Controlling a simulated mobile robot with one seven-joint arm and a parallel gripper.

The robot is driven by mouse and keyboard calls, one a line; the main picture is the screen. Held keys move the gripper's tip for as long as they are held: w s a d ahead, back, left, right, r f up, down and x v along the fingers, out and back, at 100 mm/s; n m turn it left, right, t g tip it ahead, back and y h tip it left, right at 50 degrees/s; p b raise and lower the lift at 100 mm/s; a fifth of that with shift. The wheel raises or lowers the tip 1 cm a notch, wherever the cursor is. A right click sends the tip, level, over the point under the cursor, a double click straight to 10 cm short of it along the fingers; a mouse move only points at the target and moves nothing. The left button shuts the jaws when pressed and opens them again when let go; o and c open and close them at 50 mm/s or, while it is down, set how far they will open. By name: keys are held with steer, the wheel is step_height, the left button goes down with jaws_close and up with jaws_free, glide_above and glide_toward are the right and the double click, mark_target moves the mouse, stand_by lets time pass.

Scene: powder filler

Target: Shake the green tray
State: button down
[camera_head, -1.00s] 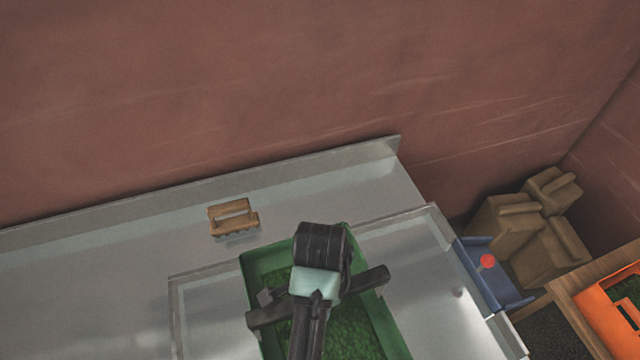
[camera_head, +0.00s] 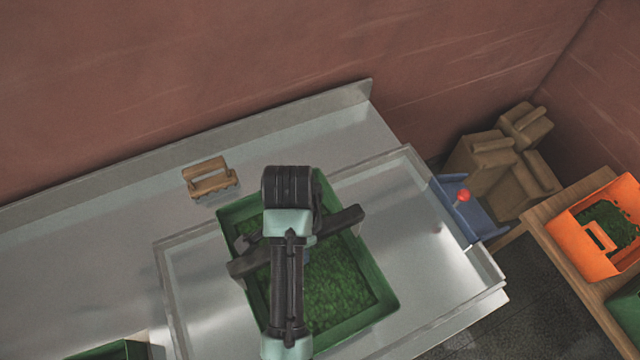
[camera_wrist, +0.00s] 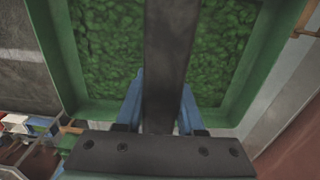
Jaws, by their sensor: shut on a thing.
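The green tray (camera_head: 374,308) holds loose green material and sits over the clear-walled metal tray on the counter. It fills much of the wrist view (camera_wrist: 285,52), with its green rim on both sides. A dark bar runs between the fingers and hides the exact contact. In the head view my arm covers the tray's middle and hides the fingertips. I cannot tell whether the tray is touching the metal below it.
A clear-walled metal tray (camera_head: 453,252) surrounds the area. A brown-handled brush (camera_head: 210,180) lies behind on the counter. A blue holder with a red ball (camera_head: 462,196) is at right. An orange crate (camera_head: 590,262) stands on a wooden table. Another green container (camera_head: 115,350) shows at lower left.

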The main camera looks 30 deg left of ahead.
steer(key=shift+a, duration=0.3)
steer(key=shift+d, duration=2.5)
